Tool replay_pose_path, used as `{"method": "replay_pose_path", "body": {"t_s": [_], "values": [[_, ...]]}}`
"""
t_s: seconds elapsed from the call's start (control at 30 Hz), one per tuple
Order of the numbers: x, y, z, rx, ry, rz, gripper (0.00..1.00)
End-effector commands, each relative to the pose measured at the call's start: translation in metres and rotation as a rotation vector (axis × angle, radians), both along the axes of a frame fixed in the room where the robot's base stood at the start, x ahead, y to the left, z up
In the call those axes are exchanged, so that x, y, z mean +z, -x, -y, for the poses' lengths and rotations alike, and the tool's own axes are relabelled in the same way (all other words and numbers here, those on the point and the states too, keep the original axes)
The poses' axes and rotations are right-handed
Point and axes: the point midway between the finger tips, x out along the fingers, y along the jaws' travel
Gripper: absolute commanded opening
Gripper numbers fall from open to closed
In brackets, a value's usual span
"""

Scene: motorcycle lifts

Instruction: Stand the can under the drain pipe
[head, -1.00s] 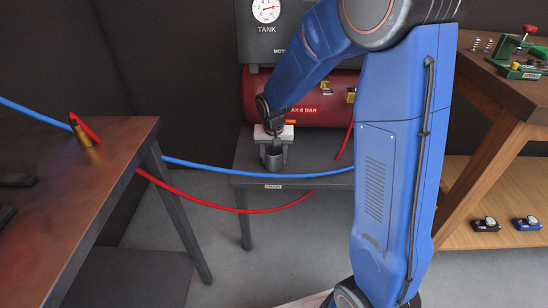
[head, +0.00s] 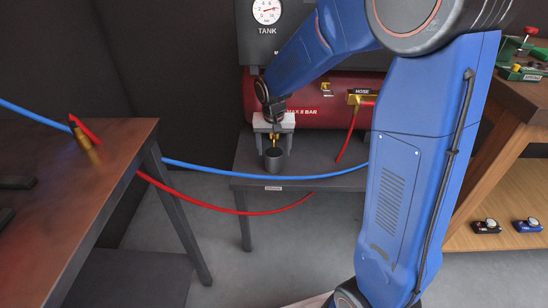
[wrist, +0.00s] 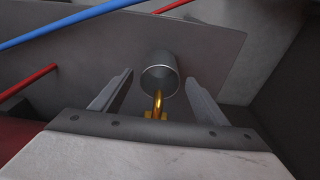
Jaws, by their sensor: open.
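A small dark grey can (head: 273,160) stands upright on the grey bench below the red tank. The brass drain pipe (head: 272,139) comes down just above it. In the wrist view the pipe (wrist: 158,102) ends over the open mouth of the can (wrist: 160,80). My gripper (head: 274,147) is open, with one finger on each side of the pipe and near the can. In the wrist view there is a gap between each finger and the can.
The grey bench (head: 315,181) is clear to the right of the can. A blue hose (head: 215,171) and a red hose (head: 215,207) cross in front. A brown table (head: 80,185) stands at left, and a wooden workbench (head: 500,125) at right.

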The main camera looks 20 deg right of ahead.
Motion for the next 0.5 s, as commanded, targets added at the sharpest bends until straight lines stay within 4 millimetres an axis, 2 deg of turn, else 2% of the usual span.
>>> {"method": "replay_pose_path", "body": {"t_s": [0.03,0.2,0.33,0.5], "values": [[0.012,0.0,-0.001,0.0,-0.001,0.004,0.68],[0.039,0.004,-0.002,0.0,-0.001,0.004,0.68],[0.053,0.006,-0.002,-0.001,0.0,0.005,0.68],[0.06,0.007,-0.003,-0.001,0.0,0.004,0.68]]}}
